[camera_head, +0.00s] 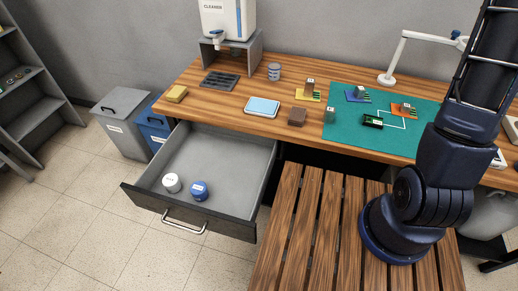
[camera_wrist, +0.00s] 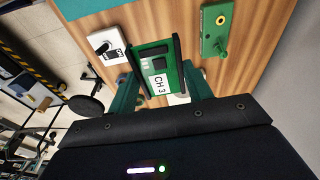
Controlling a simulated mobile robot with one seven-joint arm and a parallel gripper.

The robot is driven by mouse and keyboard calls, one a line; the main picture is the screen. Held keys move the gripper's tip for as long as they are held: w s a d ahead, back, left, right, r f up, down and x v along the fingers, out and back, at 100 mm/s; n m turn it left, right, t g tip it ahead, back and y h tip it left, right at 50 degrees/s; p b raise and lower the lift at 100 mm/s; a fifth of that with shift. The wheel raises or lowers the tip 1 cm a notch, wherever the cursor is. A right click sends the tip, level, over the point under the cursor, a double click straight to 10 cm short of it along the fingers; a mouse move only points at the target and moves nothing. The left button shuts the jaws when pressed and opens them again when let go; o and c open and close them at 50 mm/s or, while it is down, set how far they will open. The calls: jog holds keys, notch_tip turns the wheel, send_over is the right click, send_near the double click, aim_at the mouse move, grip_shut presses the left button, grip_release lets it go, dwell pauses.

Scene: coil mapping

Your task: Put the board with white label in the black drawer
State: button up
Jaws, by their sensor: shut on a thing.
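In the wrist view, a green board (camera_wrist: 152,68) with dark side edges and a white label reading "CH 3" is between the fingers of my gripper (camera_wrist: 165,88), which is shut on it. The wooden desk is behind it; I cannot tell how far the board is above the surface. The board and gripper do not show in the head view, where my arm covers the right side. The black drawer (camera_head: 145,203) is pulled open at the left of the desk in the head view. A white-lidded jar (camera_head: 172,183) and a blue jar (camera_head: 199,191) stand inside it.
The drawer's back and right floor are clear. A slatted wooden bench (camera_head: 305,240) stands right of the drawer. A teal mat (camera_head: 345,132) with several small boards lies on the desk. A white switch box (camera_wrist: 105,47) and a green box (camera_wrist: 215,30) flank the held board.

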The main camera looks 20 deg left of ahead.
notch_tip(320, 180, up, 3)
jog(key=shift+r, duration=0.2)
jog(key=shift+w+a+r, duration=0.1)
jog(key=shift+w+a, duration=0.15)
jog(key=shift+a, duration=0.4)
jog(key=w+a+n, duration=0.2)
jog(key=w+a, duration=0.2)
jog(key=a, duration=1)
jog(key=w+a+n, duration=0.2)
jog(key=w+a, duration=0.1)
jog(key=a, duration=1.1)
jog(key=s+a+n+t, duration=0.1)
jog(key=s+a+n, duration=0.25)
jog(key=a, duration=1.25)
jog(key=s+a+n, duration=0.2)
jog(key=s+a, duration=0.3)
jog(key=a, duration=1)
jog(key=n+y, duration=0.2)
jog(key=n, duration=0.6)
send_over(233, 189)
notch_tip(233, 189, down, 21)
jog(key=shift+t, duration=0.4)
jog(key=f, duration=2)
jog(key=shift+s+f, duration=0.35)
